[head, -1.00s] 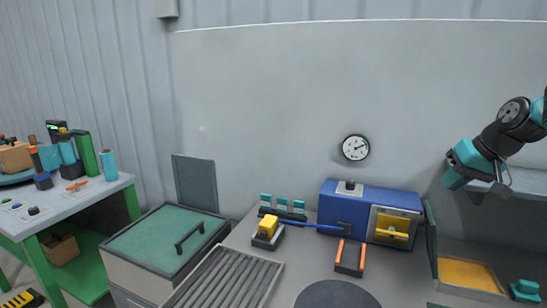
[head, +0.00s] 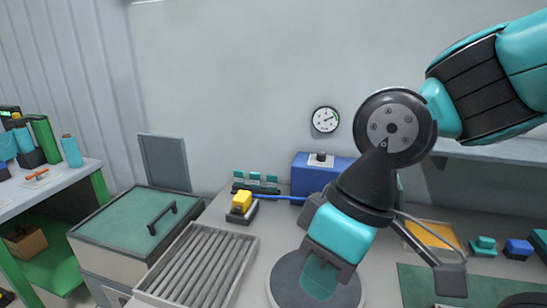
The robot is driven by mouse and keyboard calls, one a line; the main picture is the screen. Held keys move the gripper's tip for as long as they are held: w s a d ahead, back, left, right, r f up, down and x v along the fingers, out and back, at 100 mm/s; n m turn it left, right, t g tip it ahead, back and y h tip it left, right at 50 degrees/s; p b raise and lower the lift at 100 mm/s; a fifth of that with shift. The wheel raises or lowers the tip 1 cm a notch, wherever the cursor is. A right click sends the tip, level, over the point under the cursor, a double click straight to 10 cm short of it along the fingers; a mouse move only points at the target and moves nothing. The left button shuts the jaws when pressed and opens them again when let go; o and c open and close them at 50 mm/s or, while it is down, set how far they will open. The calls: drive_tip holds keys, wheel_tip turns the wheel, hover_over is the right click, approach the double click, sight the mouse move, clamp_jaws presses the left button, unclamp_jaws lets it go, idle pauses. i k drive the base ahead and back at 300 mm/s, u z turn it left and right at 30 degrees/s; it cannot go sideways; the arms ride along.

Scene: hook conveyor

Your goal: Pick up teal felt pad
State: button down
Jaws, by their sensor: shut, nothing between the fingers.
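A flat dark teal piece (head: 318,280), which looks like the teal felt pad, shows against the grey round disc (head: 285,285) in the head view. My gripper (head: 326,268) is above the disc, pointing down and tilted, right at the upper edge of this piece. The gripper is shut and empty. Its fingers cover part of the piece, and I cannot tell whether they touch it.
A slatted roller tray (head: 195,265) and a green-topped cabinet (head: 125,230) are at left. A yellow-topped block (head: 241,203) and a blue box (head: 310,175) stand behind. A dark green mat (head: 420,285), an orange-floored tray (head: 432,235) and a teal block (head: 483,245) are at right.

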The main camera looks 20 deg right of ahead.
sight(483, 247)
drive_tip(key=u, duration=1.65)
drive_tip(key=i, duration=0.95)
drive_tip(key=z, duration=3.95)
